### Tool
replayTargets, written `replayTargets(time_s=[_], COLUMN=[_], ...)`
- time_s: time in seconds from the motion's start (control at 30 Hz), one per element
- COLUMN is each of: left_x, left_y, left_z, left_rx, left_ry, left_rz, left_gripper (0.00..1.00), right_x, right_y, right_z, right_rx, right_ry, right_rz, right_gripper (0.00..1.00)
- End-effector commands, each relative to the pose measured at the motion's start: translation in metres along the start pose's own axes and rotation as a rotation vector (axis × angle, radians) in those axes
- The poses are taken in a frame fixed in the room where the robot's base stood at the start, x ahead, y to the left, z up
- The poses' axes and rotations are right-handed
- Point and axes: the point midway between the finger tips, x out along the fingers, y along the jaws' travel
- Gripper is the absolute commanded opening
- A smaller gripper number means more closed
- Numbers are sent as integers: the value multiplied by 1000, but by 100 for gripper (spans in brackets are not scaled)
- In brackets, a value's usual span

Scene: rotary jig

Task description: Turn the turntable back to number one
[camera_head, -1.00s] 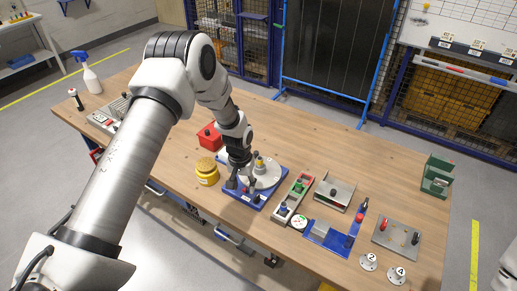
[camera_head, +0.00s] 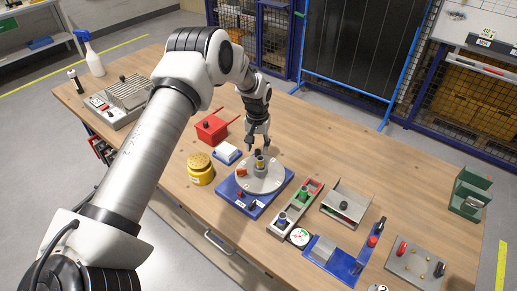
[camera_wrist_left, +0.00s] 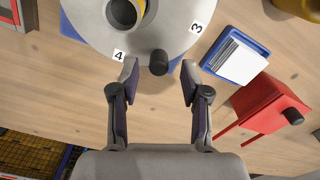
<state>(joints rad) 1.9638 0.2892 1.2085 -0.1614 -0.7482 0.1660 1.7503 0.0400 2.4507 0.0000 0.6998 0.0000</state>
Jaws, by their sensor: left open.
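The turntable (camera_head: 272,184) is a round light-grey disc on a blue base (camera_head: 281,200), with a yellow-and-dark part near its middle (camera_head: 260,163) and an orange-red piece on its left side. In the left wrist view, the disc (camera_wrist_left: 185,38) shows labels 4 and 3 on its rim. A black knob (camera_wrist_left: 158,62) stands at the rim between those labels. My left gripper (camera_head: 258,143) is at the disc's far side, pointing down. Its open fingers (camera_wrist_left: 159,72) lie either side of the knob; I cannot tell if they touch it. My right gripper is out of view.
A red box (camera_head: 211,129), a blue tray with white cards (camera_head: 227,153) and a yellow jar (camera_head: 200,170) stand close left of the turntable. A grey-and-red fixture (camera_head: 302,207) stands close on its right. Bare wood lies behind it.

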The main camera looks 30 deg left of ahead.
Motion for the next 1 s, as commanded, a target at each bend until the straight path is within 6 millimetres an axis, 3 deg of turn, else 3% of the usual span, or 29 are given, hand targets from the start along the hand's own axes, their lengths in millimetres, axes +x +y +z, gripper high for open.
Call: replayTargets(time_s=[0.2,0.4,0.43,0.5,0.57,1.0], left_x=[25,27,27,27,27,28], left_y=[0,0,0,0,0,-1], left_z=[0,0,0,0,0,0], left_rx=[1,1,1,1,1,14], left_ry=[2,2,2,2,2,2], left_rz=[0,0,0,0,0,0], left_gripper=[46,46,43,18,0,0], right_x=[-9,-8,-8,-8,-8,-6], right_y=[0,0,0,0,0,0], right_z=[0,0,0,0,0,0], right_rx=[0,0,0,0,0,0], right_ry=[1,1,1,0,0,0], right_rz=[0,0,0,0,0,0], right_gripper=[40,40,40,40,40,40])
